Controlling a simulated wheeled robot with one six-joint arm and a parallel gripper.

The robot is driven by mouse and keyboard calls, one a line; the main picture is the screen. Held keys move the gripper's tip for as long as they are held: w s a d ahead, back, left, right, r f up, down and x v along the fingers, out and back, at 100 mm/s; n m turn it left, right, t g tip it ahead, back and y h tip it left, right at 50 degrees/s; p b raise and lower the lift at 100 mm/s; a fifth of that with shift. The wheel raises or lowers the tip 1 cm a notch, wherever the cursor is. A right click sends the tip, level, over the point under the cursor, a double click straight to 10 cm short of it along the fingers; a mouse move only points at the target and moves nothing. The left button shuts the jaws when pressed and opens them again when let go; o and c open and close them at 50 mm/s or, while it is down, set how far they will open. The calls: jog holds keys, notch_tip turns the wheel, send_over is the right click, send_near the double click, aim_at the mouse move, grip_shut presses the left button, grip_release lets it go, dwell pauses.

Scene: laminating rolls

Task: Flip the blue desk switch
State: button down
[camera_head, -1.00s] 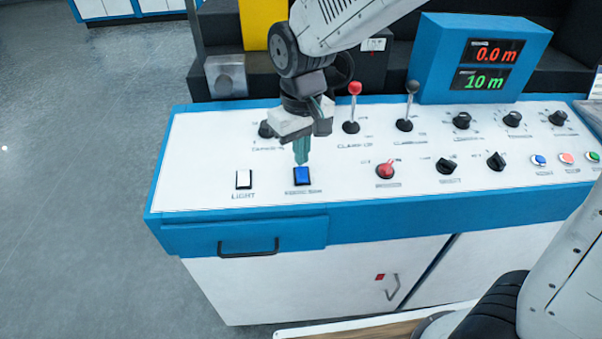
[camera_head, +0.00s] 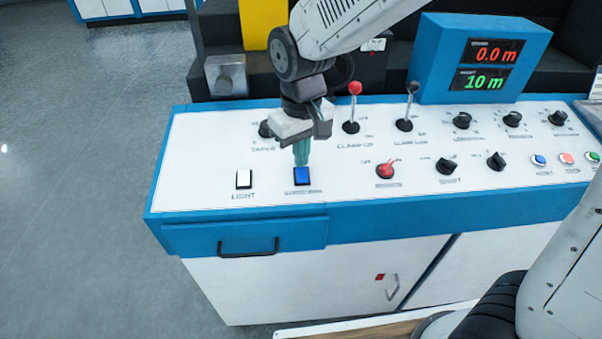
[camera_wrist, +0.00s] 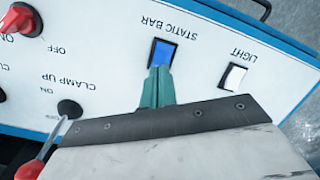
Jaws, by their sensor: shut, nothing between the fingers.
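The blue rocker switch (camera_head: 302,175) sits in a dark frame on the white sloped panel, right of the white light switch. In the wrist view the blue switch (camera_wrist: 161,53) shows above the fingertips, with the label STATIC BAR beside it. My gripper (camera_head: 302,163) points down with its green fingers shut and empty. Its fingertips are at the far edge of the blue switch; I cannot tell whether they touch it. In the wrist view the closed fingers (camera_wrist: 158,72) overlap the switch's near end.
The white light switch (camera_head: 244,179) is close on the left. A red-knobbed lever (camera_head: 354,90) and a black-knobbed lever (camera_head: 412,88) stand behind to the right. A red rotary knob (camera_head: 386,171) is right of the blue switch. A blue display box (camera_head: 430,60) stands at the back.

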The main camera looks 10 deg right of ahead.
jog(key=shift+f, duration=0.65)
jog(key=shift+r, duration=3.55)
jog(key=s+d+r+m, duration=0.2)
jog(key=s+d, duration=0.7)
jog(key=d, duration=0.1)
jog(key=s+d+r+m+t, duration=0.1)
jog(key=s+d+r+m, duration=0.2)
jog(key=s+d, duration=0.7)
jog(key=shift+s+d+m, duration=0.3)
jog(key=shift+d, duration=0.1)
